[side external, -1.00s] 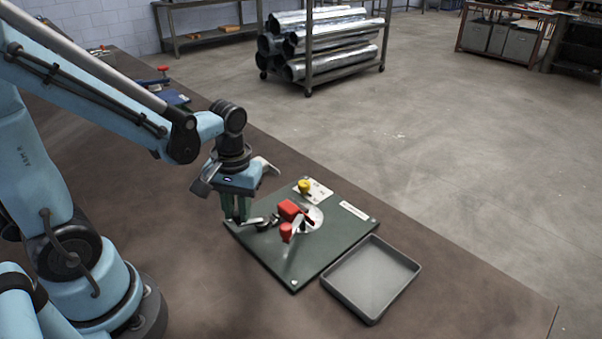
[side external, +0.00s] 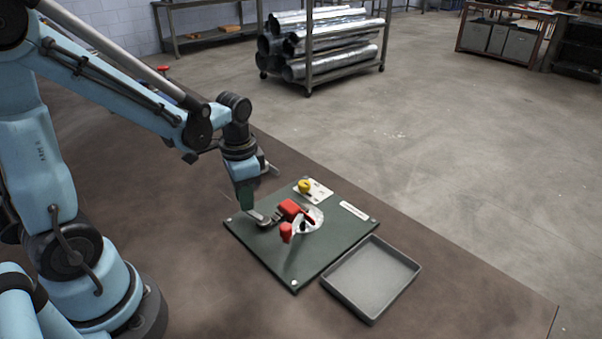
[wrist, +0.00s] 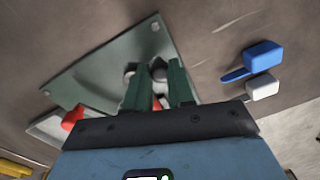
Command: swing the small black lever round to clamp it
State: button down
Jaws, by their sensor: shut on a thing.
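A green base plate (side external: 320,252) lies on the bench and carries a fixture with red handles (side external: 291,209). The small lever (side external: 256,215) is at the plate's left corner, with a pale metal arm and a dark round pivot. My gripper (side external: 246,206) is at the lever's outer end, fingers pointing down. In the wrist view my gripper (wrist: 155,90) shows two green fingers close together around the lever's end, which they largely hide. The plate also shows in the wrist view (wrist: 100,68), with a red handle (wrist: 72,118) left of the fingers.
A grey tray (side external: 371,279) sits against the plate's right side. A yellow knob (side external: 304,186) is on the plate's far corner. In the wrist view a blue-handled tool (wrist: 263,56) and a white block (wrist: 262,87) lie right of the fingers. The bench in front is clear.

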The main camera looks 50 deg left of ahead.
jog(key=shift+w+a+m, duration=0.1)
jog(key=shift+w+m, duration=0.35)
jog(key=shift+m, duration=0.55)
jog(key=shift+w, duration=0.1)
jog(key=c, duration=1)
grip_release()
jog(key=r, duration=1.2)
jog(key=shift+s+d+r, duration=0.1)
jog(key=shift+s+d, duration=0.1)
jog(key=shift+d, duration=0.1)
jog(key=shift+d, duration=0.1)
jog(key=d+f+n+t, duration=0.1)
jog(key=d+t, duration=0.1)
jog(key=s+d+f+n+t, duration=0.1)
jog(key=n+t, duration=0.1)
jog(key=s+d+n+t, duration=0.1)
jog(key=d+n+t, duration=0.1)
jog(key=t, duration=0.1)
jog(key=shift+d+f+h, duration=0.3)
jog(key=shift+d+f, duration=0.05)
jog(key=shift+f, duration=0.05)
